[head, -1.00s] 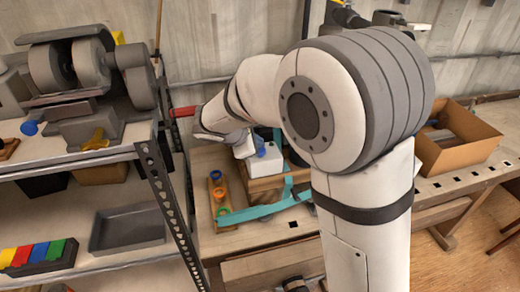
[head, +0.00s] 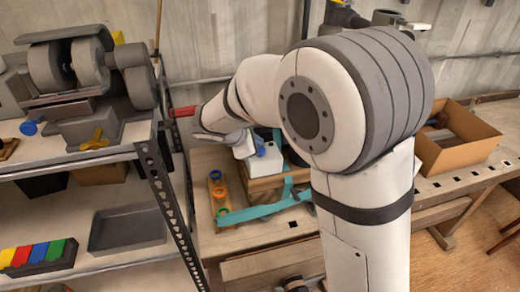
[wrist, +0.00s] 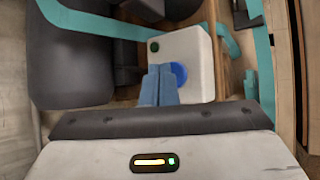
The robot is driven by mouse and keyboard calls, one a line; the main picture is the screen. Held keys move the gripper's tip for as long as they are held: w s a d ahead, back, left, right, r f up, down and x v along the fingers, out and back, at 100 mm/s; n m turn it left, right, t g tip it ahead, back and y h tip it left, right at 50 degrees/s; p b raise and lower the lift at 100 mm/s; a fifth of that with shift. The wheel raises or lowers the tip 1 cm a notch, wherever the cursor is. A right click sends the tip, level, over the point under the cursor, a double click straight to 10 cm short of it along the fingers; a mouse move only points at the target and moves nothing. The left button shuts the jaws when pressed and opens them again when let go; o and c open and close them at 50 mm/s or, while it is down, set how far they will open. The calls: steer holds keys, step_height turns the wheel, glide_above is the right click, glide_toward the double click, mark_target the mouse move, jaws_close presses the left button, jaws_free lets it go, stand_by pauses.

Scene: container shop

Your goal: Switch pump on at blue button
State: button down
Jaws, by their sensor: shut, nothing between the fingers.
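A white box (head: 266,161) with a blue button on top sits on a wooden block on the bench in the head view. The white box (wrist: 200,48) also shows in the wrist view, with the round blue button (wrist: 181,72) and a small dark green spot (wrist: 154,47). My gripper (wrist: 163,68) is shut and empty. Its light-blue fingers overlap the left part of the button in the wrist view. I cannot tell whether the tips touch it. In the head view my gripper is small and partly hidden by my arm.
A metal shelf (head: 160,185) stands at the left, and an open cardboard box (head: 455,156) is on the bench at the right.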

steer(key=shift+f+b, duration=0.35)
steer(key=shift+f, duration=0.2)
stand_by(0.4)
steer(key=shift+r+p, duration=0.3)
steer(key=shift+r, duration=0.3)
steer(key=shift+r, duration=0.1)
step_height(320, 180, up, 6)
steer(key=p, duration=0.4)
